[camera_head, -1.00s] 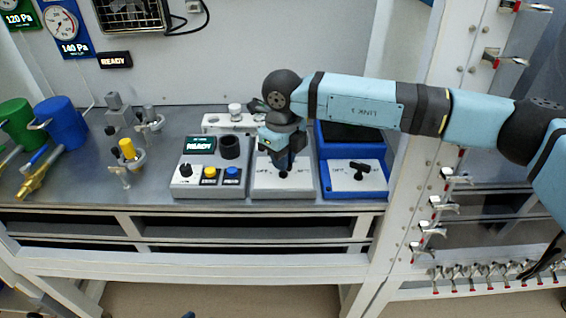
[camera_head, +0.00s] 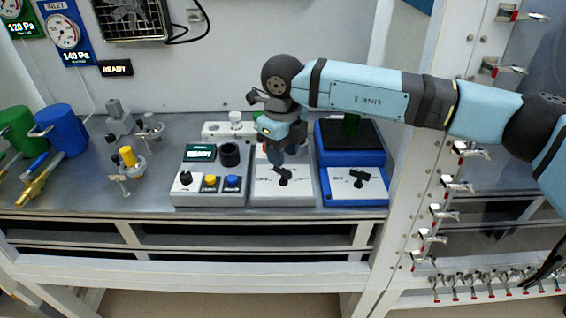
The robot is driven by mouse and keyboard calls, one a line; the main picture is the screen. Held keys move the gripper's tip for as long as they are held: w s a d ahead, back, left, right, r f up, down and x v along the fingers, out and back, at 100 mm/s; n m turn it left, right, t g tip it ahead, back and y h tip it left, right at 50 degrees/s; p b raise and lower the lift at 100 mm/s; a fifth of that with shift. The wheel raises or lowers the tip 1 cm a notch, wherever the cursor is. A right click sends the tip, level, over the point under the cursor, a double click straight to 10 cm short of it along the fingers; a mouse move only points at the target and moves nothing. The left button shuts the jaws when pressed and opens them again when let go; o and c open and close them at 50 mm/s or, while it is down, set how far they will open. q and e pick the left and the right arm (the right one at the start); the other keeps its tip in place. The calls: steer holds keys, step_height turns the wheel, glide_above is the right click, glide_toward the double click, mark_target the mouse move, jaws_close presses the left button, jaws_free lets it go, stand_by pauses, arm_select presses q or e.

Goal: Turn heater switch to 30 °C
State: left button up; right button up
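Two units with black turn switches stand side by side on the steel bench. The grey-white unit has a switch (camera_head: 284,175) on a white panel; the blue unit has a switch (camera_head: 361,178) on its white front panel. The printing is too small to read, so I cannot tell which is the heater switch or its setting. My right gripper (camera_head: 274,156) points down over the grey-white unit, just behind and above its switch, apparently apart from it. Its fingers look close together, but their gap is unclear. My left gripper is out of view.
A grey control box (camera_head: 209,190) with a READY screen, a black knob and yellow and blue buttons stands left of the grey-white unit. A white rack (camera_head: 215,130) is behind. Valves and blue and green cylinders fill the bench's left. A white post (camera_head: 425,170) stands right.

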mark_target(283, 170)
step_height(283, 170, up, 10)
steer(key=shift+f, duration=0.2)
steer(key=shift+s+f, duration=0.1)
